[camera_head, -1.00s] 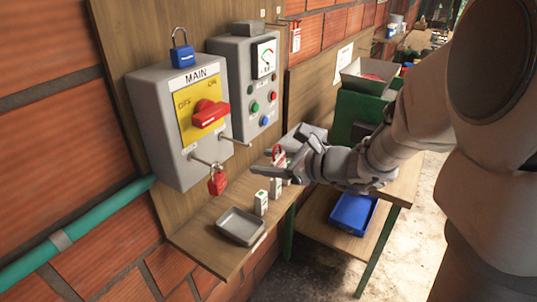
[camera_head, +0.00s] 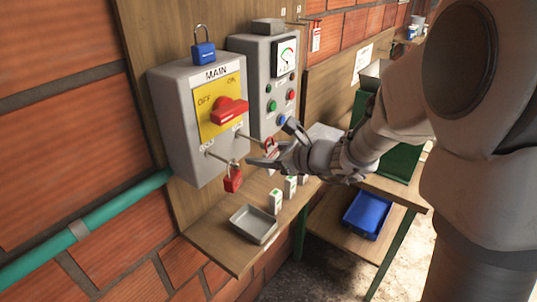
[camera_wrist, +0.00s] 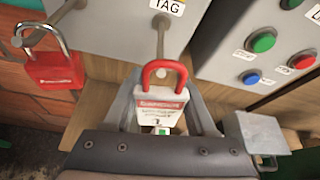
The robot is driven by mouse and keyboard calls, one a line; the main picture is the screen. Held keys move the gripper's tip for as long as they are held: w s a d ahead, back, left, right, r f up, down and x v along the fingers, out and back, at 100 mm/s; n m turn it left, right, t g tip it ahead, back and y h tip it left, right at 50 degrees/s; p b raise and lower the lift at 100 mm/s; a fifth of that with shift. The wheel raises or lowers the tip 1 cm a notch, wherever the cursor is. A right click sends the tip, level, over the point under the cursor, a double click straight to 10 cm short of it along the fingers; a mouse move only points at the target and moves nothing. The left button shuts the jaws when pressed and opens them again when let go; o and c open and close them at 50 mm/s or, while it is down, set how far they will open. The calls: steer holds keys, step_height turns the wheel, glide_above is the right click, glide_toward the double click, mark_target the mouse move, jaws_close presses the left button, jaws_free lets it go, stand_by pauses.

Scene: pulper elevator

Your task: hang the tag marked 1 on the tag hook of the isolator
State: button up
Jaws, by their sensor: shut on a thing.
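The grey isolator (camera_head: 180,130), labelled MAIN, has a red switch handle and two pegs at its lower front. A red padlock (camera_head: 232,180) hangs at the left peg; it also shows in the wrist view (camera_wrist: 52,70). The tag hook (camera_wrist: 160,35), under the TAG label, points toward the wrist camera; it also shows in the head view (camera_head: 250,138). My gripper (camera_wrist: 162,118) is shut on a white and red tag (camera_wrist: 162,102) with a red loop. The loop stands upright just below the hook's end in the wrist view; contact is unclear. Its number is unreadable.
A blue padlock (camera_head: 203,48) stands on top of the isolator. A control box (camera_head: 260,90) with a gauge and buttons is at right. Below, a shelf (camera_head: 215,253) carries a grey tray (camera_head: 237,221) and small white blocks (camera_head: 275,202). A blue bin (camera_head: 366,215) sits lower right.

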steer(key=shift+w+a, duration=0.35)
steer(key=shift+a, duration=0.05)
steer(key=shift+w+a+f+b, duration=0.15)
steer(key=shift+a+f+b, duration=0.05)
steer(key=shift+f+b, duration=0.2)
steer(key=shift+w+a+f+b, duration=0.15)
steer(key=shift+w+a+b, duration=0.1)
steer(key=shift+b, duration=0.25)
steer(key=o, duration=1.4)
